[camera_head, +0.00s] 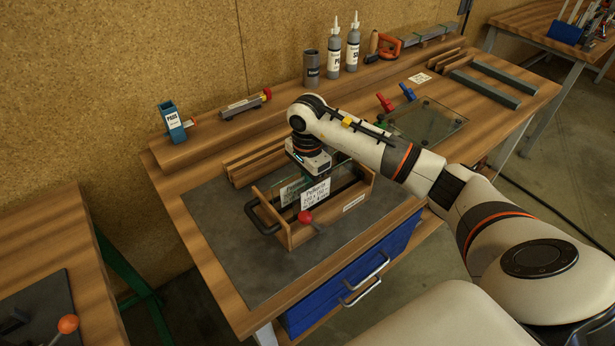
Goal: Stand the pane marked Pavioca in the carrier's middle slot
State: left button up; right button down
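The wooden carrier (286,237) stands on the dark mat, with a black handle at its left end and a small label on its front. Two white-labelled glass panes stand in it. The front pane's label (315,193) begins with P and is too small to read surely. The rear pane's label (290,190) is partly covered by it. I cannot tell which slot each pane occupies. My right gripper (318,170) points down just above the carrier, close behind the front label. Its fingertips are hidden or too small to tell what they hold. My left gripper is out of view.
A red-knobbed lever (305,216) is at the carrier's front. Wooden strips (255,162) lie behind it. A glass sheet (440,122) lies flat at right near red and blue clamps. Bottles (334,52) stand on the back ledge. The dark mat (208,212) is clear left of the carrier.

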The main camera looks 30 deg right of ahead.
jog(key=shift+f, duration=0.2)
jog(key=c, duration=1.6)
grip_release()
jog(key=shift+c, duration=0.2)
notch_tip(320, 180, up, 12)
jog(key=b, duration=0.3)
jog(key=shift+f, duration=0.25)
jog(key=shift+r, duration=0.4)
